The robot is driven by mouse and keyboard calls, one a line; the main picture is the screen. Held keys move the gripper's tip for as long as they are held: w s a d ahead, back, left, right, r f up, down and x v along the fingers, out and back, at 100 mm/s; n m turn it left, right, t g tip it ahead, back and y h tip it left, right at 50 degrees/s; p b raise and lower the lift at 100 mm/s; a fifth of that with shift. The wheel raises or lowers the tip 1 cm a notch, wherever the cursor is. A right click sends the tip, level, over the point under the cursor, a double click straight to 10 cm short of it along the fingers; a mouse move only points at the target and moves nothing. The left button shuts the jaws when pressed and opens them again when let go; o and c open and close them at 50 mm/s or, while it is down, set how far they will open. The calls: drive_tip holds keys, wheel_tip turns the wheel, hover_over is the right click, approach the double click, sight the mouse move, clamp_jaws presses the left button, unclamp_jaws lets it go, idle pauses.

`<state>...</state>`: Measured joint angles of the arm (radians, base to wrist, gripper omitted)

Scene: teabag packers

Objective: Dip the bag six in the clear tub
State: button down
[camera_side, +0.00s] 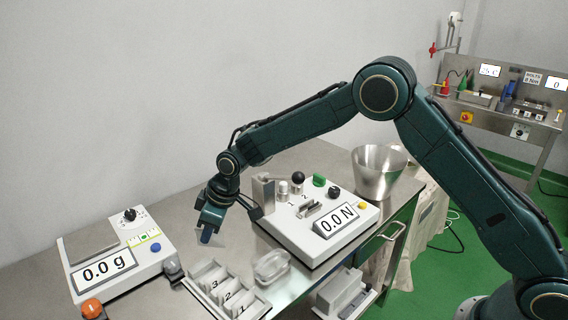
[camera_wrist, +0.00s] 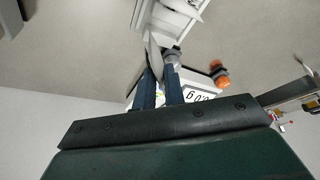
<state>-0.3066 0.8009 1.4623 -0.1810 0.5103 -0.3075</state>
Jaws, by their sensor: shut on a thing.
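My gripper (camera_side: 206,238) points down over the bench, behind the numbered rack and left of the clear tub. It is shut on a thin pale thing that looks like a tea bag (camera_side: 219,242). No number is readable on it. In the wrist view the blue fingers (camera_wrist: 160,74) have a pale flap (camera_wrist: 153,54) at their tips. The clear tub (camera_side: 272,265) is a small see-through container on the bench, right of the gripper and apart from it. Its contents are too small to tell.
A white slotted rack (camera_side: 226,290) marked 3, 2, 1 stands at the front. A scale (camera_side: 118,262) reading 0.0 g is left. A force tester (camera_side: 318,235) reading 0.0 N stands behind the tub. A steel bucket (camera_side: 378,172) is back right. The rear-left bench is clear.

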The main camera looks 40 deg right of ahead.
drive_tip(key=m, duration=0.1)
drive_tip(key=d+m+h, duration=0.1)
drive_tip(key=m+t, duration=0.1)
drive_tip(key=m, duration=0.1)
drive_tip(key=shift+s+d, duration=0.15)
drive_tip(key=shift+s, duration=0.2)
drive_tip(key=d+m+h, duration=0.1)
drive_tip(key=m+h, duration=0.1)
drive_tip(key=m, duration=0.2)
wheel_tip(320, 180, up, 3)
drive_tip(key=m+g+h, duration=0.4)
drive_tip(key=m, duration=1.4)
hover_over(272, 250)
drive_tip(key=s+a, duration=0.2)
drive_tip(key=s, duration=0.1)
drive_tip(key=shift+w+a+r, duration=0.1)
drive_tip(key=shift+a, duration=0.05)
drive_tip(key=shift+f, duration=0.3)
drive_tip(key=shift+f, duration=5.35)
